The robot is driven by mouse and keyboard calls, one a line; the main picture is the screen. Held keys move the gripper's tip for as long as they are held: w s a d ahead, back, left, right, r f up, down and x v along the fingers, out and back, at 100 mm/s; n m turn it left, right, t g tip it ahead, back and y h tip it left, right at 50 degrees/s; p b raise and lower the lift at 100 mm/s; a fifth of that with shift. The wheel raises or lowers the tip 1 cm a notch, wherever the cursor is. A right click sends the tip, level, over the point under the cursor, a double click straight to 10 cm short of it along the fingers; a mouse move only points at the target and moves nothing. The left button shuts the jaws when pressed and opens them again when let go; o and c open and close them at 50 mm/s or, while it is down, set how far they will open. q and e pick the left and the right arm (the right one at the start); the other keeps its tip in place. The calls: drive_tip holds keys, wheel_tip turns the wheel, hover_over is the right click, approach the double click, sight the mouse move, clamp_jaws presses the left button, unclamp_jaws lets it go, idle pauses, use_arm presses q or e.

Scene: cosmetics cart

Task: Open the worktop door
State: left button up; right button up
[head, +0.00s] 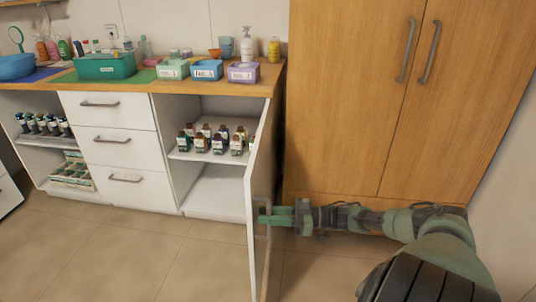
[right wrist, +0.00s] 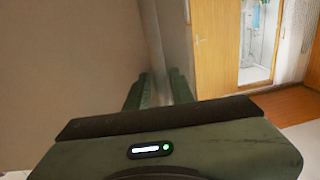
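The white worktop door (head: 262,180) stands swung wide open at the right end of the worktop cabinet, its face turned to the right. My right gripper (head: 264,215) reaches it from the right, with its green fingers at the handle area low on the door. In the right wrist view the two fingers (right wrist: 158,90) stand a little apart, close against the pale door panel (right wrist: 75,60). A grey vertical strip shows between them; whether they clamp it is unclear. My left gripper is not in view.
The open compartment holds several small bottles on its upper shelf (head: 205,155). The wooden worktop (head: 262,90) carries bins and bottles. A tall wooden cupboard (head: 345,110) stands close behind my right arm. The tiled floor (head: 120,255) left of the door is clear.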

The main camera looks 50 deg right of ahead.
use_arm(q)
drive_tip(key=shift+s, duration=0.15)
